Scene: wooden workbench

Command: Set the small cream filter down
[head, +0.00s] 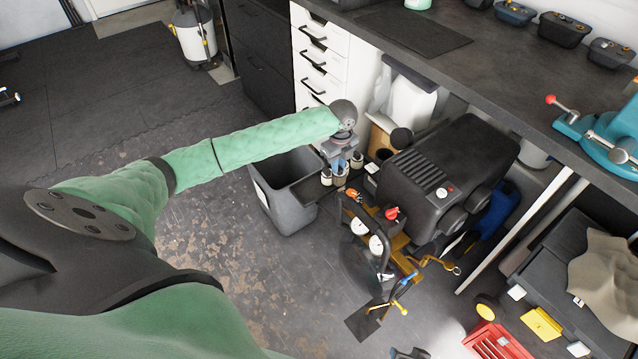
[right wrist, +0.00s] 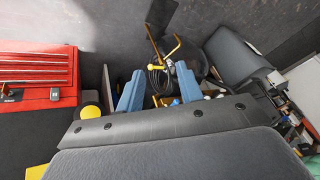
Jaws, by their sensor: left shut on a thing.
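My left gripper (head: 340,163) points down beside the black machine, above a narrow dark ledge. It is shut on a small cream filter (head: 340,180), which shows just below the blue fingers. Similar small cream-and-dark pieces (head: 326,177) stand close on either side of it. I cannot tell whether the held filter touches the ledge. In the right wrist view my right gripper (right wrist: 160,88) has its two blue fingers apart, with nothing between them that I can see being held.
A grey open bin (head: 285,200) stands left of the ledge. A black compressor (head: 440,175) with gauges and a red knob is close on the right. The workbench (head: 460,60) carries a teal vise (head: 605,135). A red crate (head: 492,343) lies at lower right.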

